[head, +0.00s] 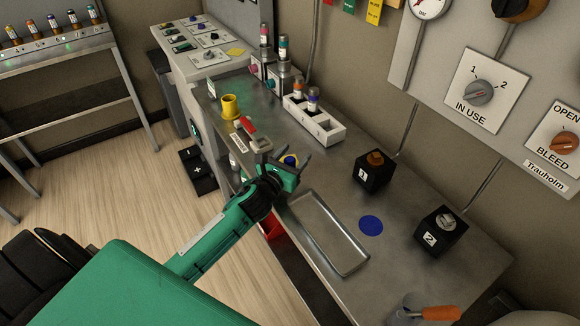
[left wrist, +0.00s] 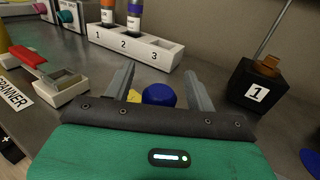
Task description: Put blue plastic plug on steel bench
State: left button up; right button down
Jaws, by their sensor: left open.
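The blue plastic plug (head: 290,160) shows as a rounded blue top with yellow beside it, over the left part of the steel bench (head: 330,170). In the left wrist view the blue plug (left wrist: 158,94) lies between the two fingers of my left gripper (left wrist: 160,78), with a yellow part at its left. My left gripper (head: 292,168) is open, its fingers on either side of the plug with gaps showing. The plug's lower part is hidden by the gripper, so I cannot tell what it rests on. My right gripper is not in view.
A shallow metal tray (head: 353,268) and a flat blue disc (head: 371,225) lie right of the gripper. Black blocks 1 (head: 373,171) and 2 (head: 440,232) stand farther right. A white numbered rack (head: 314,120) is behind, a red-handled device (head: 250,133) left. Bench between disc and rack is clear.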

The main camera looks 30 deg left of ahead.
pick_arm(q)
jog(key=c, duration=1.2)
jog(key=shift+o, duration=0.2)
jog(key=shift+r, duration=0.1)
notch_tip(320, 180, up, 20)
